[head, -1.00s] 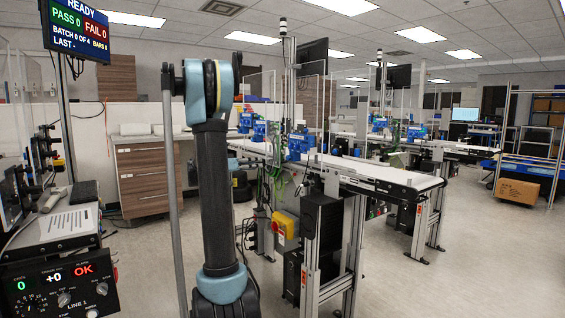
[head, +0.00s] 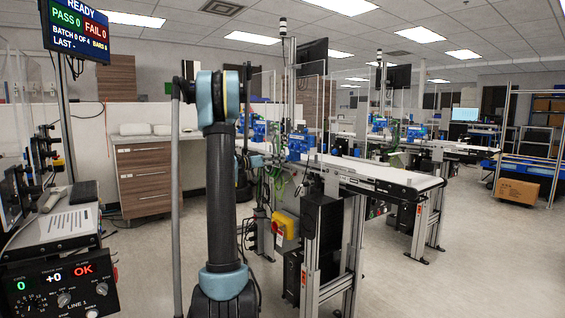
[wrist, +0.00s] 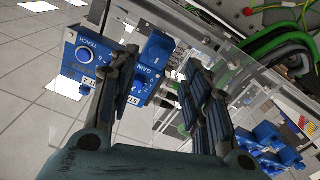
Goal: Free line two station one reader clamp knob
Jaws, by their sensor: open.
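My gripper (wrist: 150,72) is open and empty in the wrist view, its two dark fingers spread. Beyond the fingers is a blue reader unit (wrist: 84,58) with a round knob marked TEACH, and a blue part marked GAIN (wrist: 148,72) beside it. A small label is partly hidden by the left finger. I cannot tell which part is the clamp knob. In the head view, blue units (head: 300,146) stand on the near conveyor (head: 385,178). My gripper is not clearly visible there, behind my arm.
A clear panel (wrist: 215,55) crosses the wrist view near the fingers. Green and black cables (wrist: 280,45) run at top right, and more blue parts (wrist: 265,145) sit at lower right.

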